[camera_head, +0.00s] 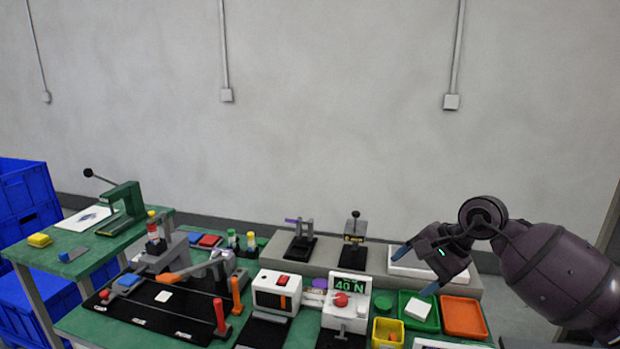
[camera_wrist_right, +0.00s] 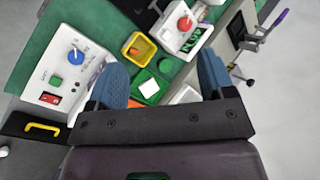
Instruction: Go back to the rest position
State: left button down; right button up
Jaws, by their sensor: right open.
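My right gripper (camera_head: 414,270) hangs at the right of the head view, above the green tray and in front of the white flat box. In the right wrist view its two blue fingers (camera_wrist_right: 160,85) are spread wide apart with nothing between them touching. The green tray (camera_head: 432,321) holds a white square piece (camera_head: 418,308) and lies below the fingers; the tray also shows in the wrist view (camera_wrist_right: 136,93). My left gripper is not in the head view.
An orange tray (camera_head: 464,317) and a yellow bin (camera_head: 387,333) flank the green tray. The 40 N press device (camera_head: 345,305) and a white box with a screen (camera_head: 277,293) stand to the left. Blue crates (camera_head: 28,200) stand at the far left.

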jog(key=s+a+r+m+t+y, duration=0.4)
jog(key=s+a+m+t+y, duration=0.35)
jog(key=m+y, duration=0.55)
jog(key=s+d+f+n+t+h, duration=0.35)
jog(key=d+f+n+h, duration=0.4)
jog(key=n+h, duration=0.6)
jog(key=s+d+f+n+t+h, duration=0.2)
jog(key=s+d+f+n+h, duration=0.5)
jog(key=n, duration=1.2)
jog(key=s+f+m+g, duration=0.5)
jog(key=s+g, duration=0.1)
jog(key=s, duration=0.3)
jog(key=s+f+m+g, duration=0.5)
jog(key=s+f+g, duration=0.1)
jog(key=s, duration=0.3)
pick_arm(q)
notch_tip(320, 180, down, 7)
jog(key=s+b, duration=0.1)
jog(key=b, duration=0.5)
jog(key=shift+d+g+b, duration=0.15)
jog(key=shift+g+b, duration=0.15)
jog(key=shift+b, duration=0.05)
pick_arm(e)
jog(key=w+f+t, duration=0.3)
jog(key=f, duration=0.5)
jog(key=w+f+t, duration=0.4)
jog(key=f, duration=0.4)
jog(key=shift+f+n+y, duration=0.15)
jog(key=shift+n+y, duration=0.2)
